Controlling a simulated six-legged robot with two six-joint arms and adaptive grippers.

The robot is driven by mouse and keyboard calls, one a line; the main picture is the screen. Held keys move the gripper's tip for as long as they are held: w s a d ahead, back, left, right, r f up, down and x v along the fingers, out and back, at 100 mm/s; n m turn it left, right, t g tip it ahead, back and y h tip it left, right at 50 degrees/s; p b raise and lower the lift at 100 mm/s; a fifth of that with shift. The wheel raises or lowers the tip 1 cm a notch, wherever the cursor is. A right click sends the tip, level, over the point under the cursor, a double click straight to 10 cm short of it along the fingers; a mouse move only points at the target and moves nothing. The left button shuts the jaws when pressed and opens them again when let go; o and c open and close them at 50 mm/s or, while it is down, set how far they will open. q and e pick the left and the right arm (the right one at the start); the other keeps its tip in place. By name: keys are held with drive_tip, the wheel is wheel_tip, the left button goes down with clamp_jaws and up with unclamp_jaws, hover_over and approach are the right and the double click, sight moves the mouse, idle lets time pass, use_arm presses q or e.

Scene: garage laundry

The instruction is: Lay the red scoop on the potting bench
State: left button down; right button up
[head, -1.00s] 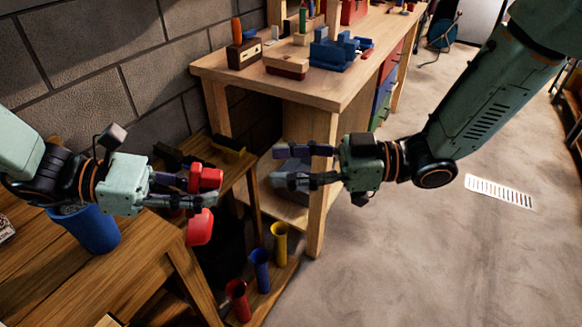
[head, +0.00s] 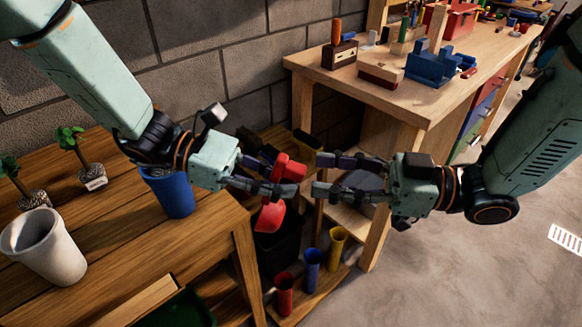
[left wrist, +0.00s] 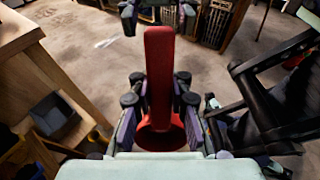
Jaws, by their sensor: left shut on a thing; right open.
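The red scoop (head: 271,214) is in my left gripper (head: 278,178), whose fingers are shut around it. In the left wrist view the scoop's long red part (left wrist: 158,75) stands between the two fingers. My right gripper (head: 325,177) is open and empty, facing the left one close by, its fingertips just right of the scoop. Whether they touch it I cannot tell. The wooden potting bench (head: 105,240) is at the left of the head view. The scoop hangs past the bench's right edge, over lower shelving. Part of the scoop is hidden behind my left fingers.
On the bench stand a white pot (head: 42,247), a blue pot (head: 172,196) and small potted plants (head: 88,160). A wooden workbench (head: 430,100) with a blue vise (head: 432,66) stands at the back right. Red, blue and yellow tubes (head: 312,268) stand low down. The bench front is fairly clear.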

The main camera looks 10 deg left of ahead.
sight(291, 171)
drive_tip(key=shift+w+a, duration=0.15)
drive_tip(key=shift+a, duration=2.95)
clamp_jaws()
use_arm(q)
drive_tip(key=c, duration=1.2)
unclamp_jaws()
